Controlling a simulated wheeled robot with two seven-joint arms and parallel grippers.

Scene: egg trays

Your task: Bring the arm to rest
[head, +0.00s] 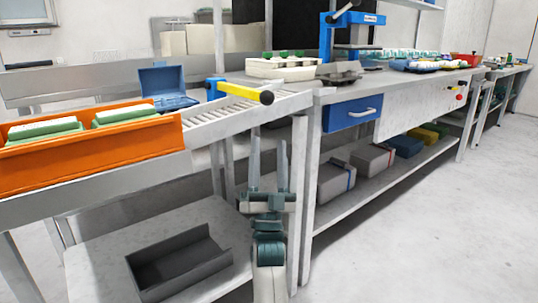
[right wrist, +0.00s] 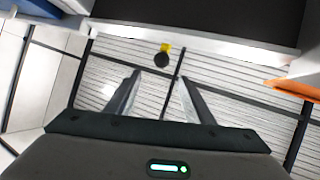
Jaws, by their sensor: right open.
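My right gripper (head: 268,170) is in the lower middle of the head view, pointing up, in front of the table legs. Its two fingers are apart with nothing between them. In the right wrist view the open fingers (right wrist: 155,98) also show empty. My left gripper is not in view. An orange crate (head: 100,152) with green egg cartons (head: 45,128) sits on the conveyor at the left. A cream egg tray (head: 285,68) stands on the workbench behind the gripper.
A roller conveyor (head: 215,118) with a yellow and black bar (head: 240,92) lies above and left of the gripper. A dark open bin (head: 180,264) lies on the shelf below. A blue drawer (head: 350,112) is close on the right. The floor at the right (head: 430,230) is clear.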

